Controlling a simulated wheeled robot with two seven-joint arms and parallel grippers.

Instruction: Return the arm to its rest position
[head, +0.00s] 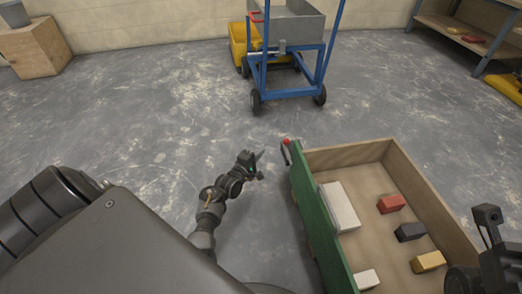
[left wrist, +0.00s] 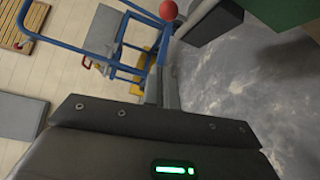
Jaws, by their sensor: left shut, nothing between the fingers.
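My left gripper (head: 259,160) is at the middle of the head view, low over the grey floor, just left of the green-sided wooden box (head: 318,228). Its fingers are together with nothing between them. In the left wrist view the closed fingers (left wrist: 161,92) point up the picture, past a red ball knob (left wrist: 168,10). The red knob (head: 286,141) also shows at the box's far left corner in the head view, a little apart from the gripper.
The box holds a white block (head: 339,207), a red block (head: 391,203), a dark block (head: 410,231) and a yellow block (head: 428,261). A blue cart (head: 291,94) with a grey tub (head: 291,25) stands beyond. Floor left of the gripper is clear.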

